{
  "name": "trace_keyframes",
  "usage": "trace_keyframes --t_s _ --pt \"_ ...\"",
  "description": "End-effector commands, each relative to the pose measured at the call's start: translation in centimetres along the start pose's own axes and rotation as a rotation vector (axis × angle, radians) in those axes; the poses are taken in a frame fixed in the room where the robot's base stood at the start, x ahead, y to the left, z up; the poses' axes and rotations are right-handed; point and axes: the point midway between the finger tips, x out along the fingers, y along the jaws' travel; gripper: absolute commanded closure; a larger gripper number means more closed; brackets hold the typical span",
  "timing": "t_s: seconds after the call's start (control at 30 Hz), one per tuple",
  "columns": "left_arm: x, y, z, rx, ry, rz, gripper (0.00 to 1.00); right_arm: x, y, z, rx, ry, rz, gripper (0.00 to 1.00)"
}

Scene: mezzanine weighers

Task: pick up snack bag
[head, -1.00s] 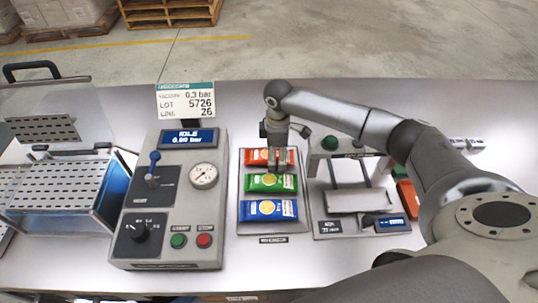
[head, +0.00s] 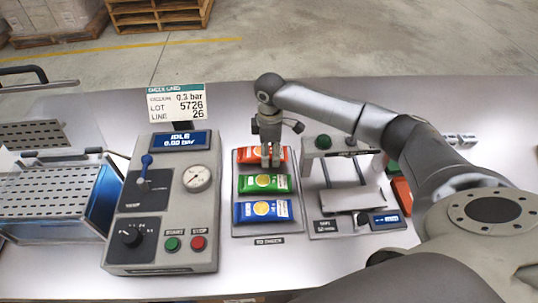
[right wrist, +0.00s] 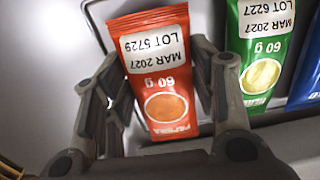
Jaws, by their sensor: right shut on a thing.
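Three snack bags, red (head: 282,155), green (head: 264,184) and blue (head: 263,210), are in a row at a grey tray (head: 236,228). My right gripper (head: 270,163) points down at the red bag, the farthest one. In the right wrist view its fingers are at both sides of the red bag (right wrist: 162,75), shut on it. That bag's label reads MAR 2027, LOT 5729, upside down. The green bag (right wrist: 262,50) and part of the blue bag (right wrist: 312,75) are beside it. I cannot tell whether the red bag is clear of the tray. My left gripper is not in view.
A grey control box (head: 165,225) with a lever, gauge and buttons stands left of the tray; its screen reads IDLE. A sign (head: 177,104) shows LOT 5726. A scale-like device (head: 350,199) stands right. A perforated-top unit (head: 50,190) is far left.

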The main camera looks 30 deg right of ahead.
Motion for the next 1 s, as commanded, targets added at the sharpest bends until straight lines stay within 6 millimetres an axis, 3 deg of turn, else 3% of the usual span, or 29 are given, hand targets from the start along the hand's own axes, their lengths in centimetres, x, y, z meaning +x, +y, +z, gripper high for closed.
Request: trace_keyframes --t_s 0.1,0.37,0.5,0.7,1.0 --pt "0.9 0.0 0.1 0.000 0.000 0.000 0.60 -1.9 -0.1 -0.4 -0.003 0.006 0.003 0.71" --pt "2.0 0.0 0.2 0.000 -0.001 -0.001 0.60 -7.6 -3.2 -4.3 -0.008 0.007 0.004 0.71" --pt "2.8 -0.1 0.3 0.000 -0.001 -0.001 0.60 -9.0 -5.6 -7.2 -0.008 0.005 0.001 0.71" --pt "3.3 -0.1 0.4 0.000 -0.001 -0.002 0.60 -10.7 -7.7 -9.8 -0.004 0.003 0.002 0.71" --pt "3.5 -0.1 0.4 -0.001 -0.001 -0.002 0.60 -11.5 -8.7 -11.0 0.000 0.001 0.000 0.71"
